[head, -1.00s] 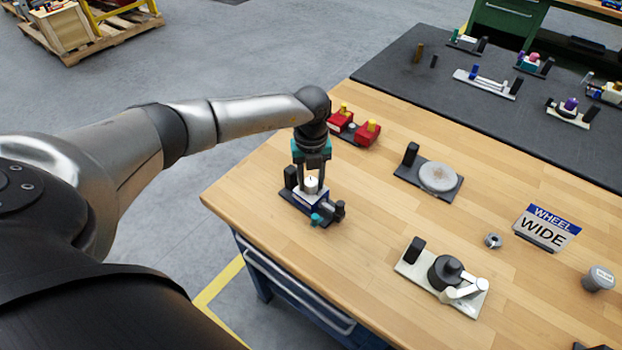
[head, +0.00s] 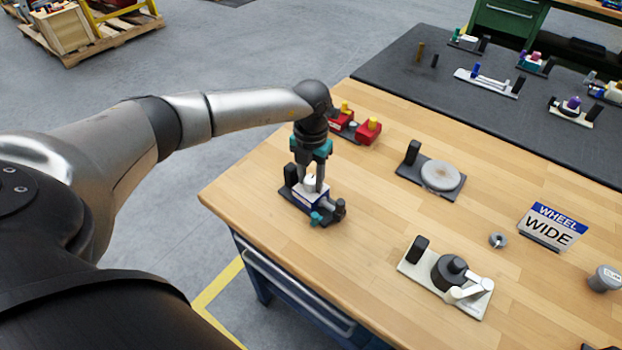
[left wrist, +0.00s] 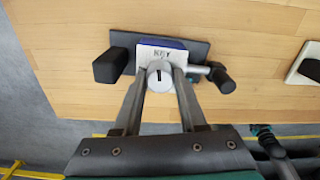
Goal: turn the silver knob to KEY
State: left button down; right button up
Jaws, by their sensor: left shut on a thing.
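The silver knob (left wrist: 159,78) is round, with a short black mark on its top. In the left wrist view its mark points up the picture, toward the printed word KEY on the white label (left wrist: 160,53). The knob sits on a small blue-and-white unit on a dark base plate (left wrist: 195,48). My left gripper (left wrist: 160,88) comes from above with a finger on each side of the knob and is shut on it. In the head view my left gripper (head: 314,186) partly hides the knob. My right gripper is not in view.
A black post (head: 290,174) and a dark-ended side handle (head: 340,207) flank the knob. A red unit (head: 368,130) stands behind, a grey disc (head: 441,176) to the right. A sign reading WHEEL WIDE (head: 553,226) stands further right. The wooden table's left edge is near.

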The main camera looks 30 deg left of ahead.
aim_at(311, 179)
pick_arm(q)
jog(key=shift+m+b, duration=0.3)
jog(key=shift+m, duration=0.7)
jog(key=shift+c, duration=2.2)
grip_release()
jog(key=shift+r, duration=0.1)
notch_tip(311, 179, up, 15)
